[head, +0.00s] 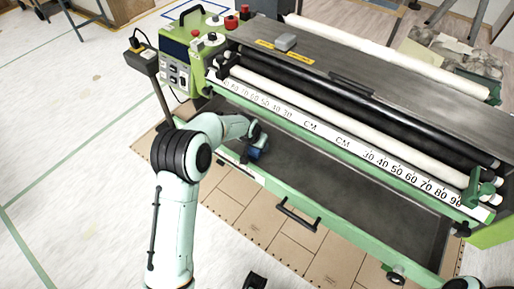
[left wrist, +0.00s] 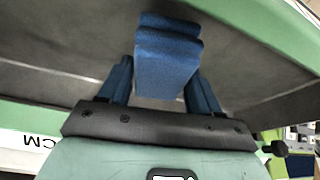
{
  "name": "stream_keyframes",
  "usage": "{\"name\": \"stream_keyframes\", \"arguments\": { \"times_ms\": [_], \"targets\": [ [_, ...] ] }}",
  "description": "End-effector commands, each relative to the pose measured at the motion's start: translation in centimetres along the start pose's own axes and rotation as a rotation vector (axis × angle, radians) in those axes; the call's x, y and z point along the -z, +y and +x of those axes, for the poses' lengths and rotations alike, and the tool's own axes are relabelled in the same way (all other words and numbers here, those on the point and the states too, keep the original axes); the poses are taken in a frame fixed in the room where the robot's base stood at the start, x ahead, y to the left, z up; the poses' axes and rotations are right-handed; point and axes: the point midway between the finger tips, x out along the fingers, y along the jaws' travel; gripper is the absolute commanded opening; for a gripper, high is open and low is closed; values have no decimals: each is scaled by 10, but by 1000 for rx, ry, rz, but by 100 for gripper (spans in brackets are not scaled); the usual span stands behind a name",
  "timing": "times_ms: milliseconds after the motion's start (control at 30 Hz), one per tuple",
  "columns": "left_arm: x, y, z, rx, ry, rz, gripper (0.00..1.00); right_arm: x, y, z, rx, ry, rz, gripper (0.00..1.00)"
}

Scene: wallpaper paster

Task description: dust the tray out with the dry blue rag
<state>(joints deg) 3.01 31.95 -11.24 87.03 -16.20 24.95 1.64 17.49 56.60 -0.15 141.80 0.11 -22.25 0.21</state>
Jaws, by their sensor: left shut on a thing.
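The blue rag (head: 257,153) is a small folded pad at the left part of the long grey tray (head: 330,185). In the left wrist view the rag (left wrist: 167,55) sits between the two blue fingers of my left gripper (left wrist: 163,82), which is shut on it. The rag is over the tray's dark floor (left wrist: 70,45); I cannot tell whether it touches. In the head view my left gripper (head: 256,141) reaches down into the tray, its fingers partly hidden. Dust is too fine to make out. My right gripper does not show clearly.
The green wallpaper paster has rollers (head: 330,105) and a centimetre scale (head: 315,132) along the tray's back. A control box (head: 187,55) stands at the left end. The tray's green front rim (head: 330,225) carries a black handle (head: 297,215). Brown board (head: 265,230) lies on the floor in front.

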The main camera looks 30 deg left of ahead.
Motion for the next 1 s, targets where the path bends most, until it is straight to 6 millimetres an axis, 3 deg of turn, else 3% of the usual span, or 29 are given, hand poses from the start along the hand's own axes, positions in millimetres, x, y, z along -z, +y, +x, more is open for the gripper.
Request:
{"name": "stream_keyframes", "arguments": {
  "times_ms": [33, 300, 633, 667, 733, 1000],
  "targets": [
    [7, 2, -12, -4, 4, 2, 26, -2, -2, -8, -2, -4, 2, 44],
    [24, 1, -46, -4, 3, 2, 26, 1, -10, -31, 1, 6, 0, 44],
    [24, 1, -48, -4, 0, 2, 26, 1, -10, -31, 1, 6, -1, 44],
    [24, 1, -48, -4, 0, 2, 53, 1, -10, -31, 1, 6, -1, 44],
    [24, 1, -48, -4, 1, 2, 32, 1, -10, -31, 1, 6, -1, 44],
    [24, 1, -48, -4, 1, 2, 31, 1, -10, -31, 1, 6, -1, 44]
  ]
}}
